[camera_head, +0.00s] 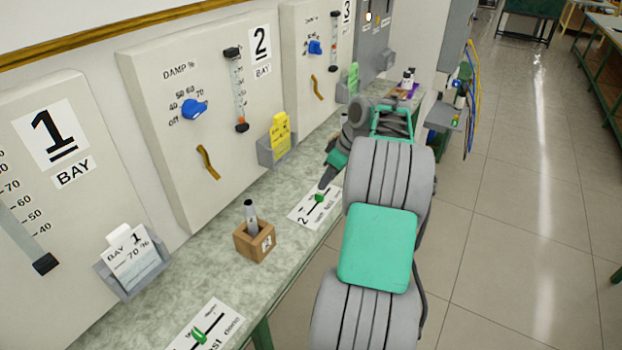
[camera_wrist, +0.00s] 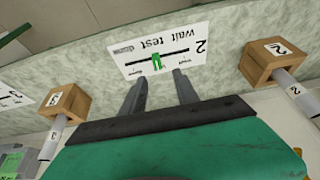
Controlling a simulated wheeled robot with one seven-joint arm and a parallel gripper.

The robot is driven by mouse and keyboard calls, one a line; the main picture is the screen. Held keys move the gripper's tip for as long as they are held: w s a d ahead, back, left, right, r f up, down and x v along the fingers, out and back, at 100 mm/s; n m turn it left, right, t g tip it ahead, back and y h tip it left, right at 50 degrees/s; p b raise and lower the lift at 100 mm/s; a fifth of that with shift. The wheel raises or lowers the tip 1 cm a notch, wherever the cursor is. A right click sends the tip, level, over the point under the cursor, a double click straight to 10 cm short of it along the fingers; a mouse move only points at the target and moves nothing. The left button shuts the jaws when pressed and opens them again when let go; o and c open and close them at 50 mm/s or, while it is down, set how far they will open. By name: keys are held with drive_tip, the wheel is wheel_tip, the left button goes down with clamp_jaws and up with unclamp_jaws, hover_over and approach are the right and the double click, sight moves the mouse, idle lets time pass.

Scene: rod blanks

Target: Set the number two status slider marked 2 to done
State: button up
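The number 2 status slider is a white card (camera_head: 302,216) flat on the bench, with a black slot and a green knob (camera_head: 319,198). In the wrist view the card (camera_wrist: 190,43) appears upside down, with "2" at right and the words wait, test, done running leftward. The knob (camera_wrist: 157,60) stands near the middle of the slot, by "test". My gripper (camera_head: 324,184) is over the card in the head view. In the wrist view its two fingers (camera_wrist: 159,96) are apart and empty, and the knob shows beyond the tips, in line with the gap. Contact is not visible.
Another numbered block (camera_wrist: 63,103) shows in the wrist view. The bay 1 slider card (camera_head: 222,325) lies nearer.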

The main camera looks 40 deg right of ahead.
sight(320, 194)
drive_tip(key=x, duration=0.7)
drive_tip(key=shift+d+f+p, duration=0.3)
drive_tip(key=shift+p, duration=0.05)
drive_tip(key=shift+c, duration=0.5)
clamp_jaws()
idle(0.5)
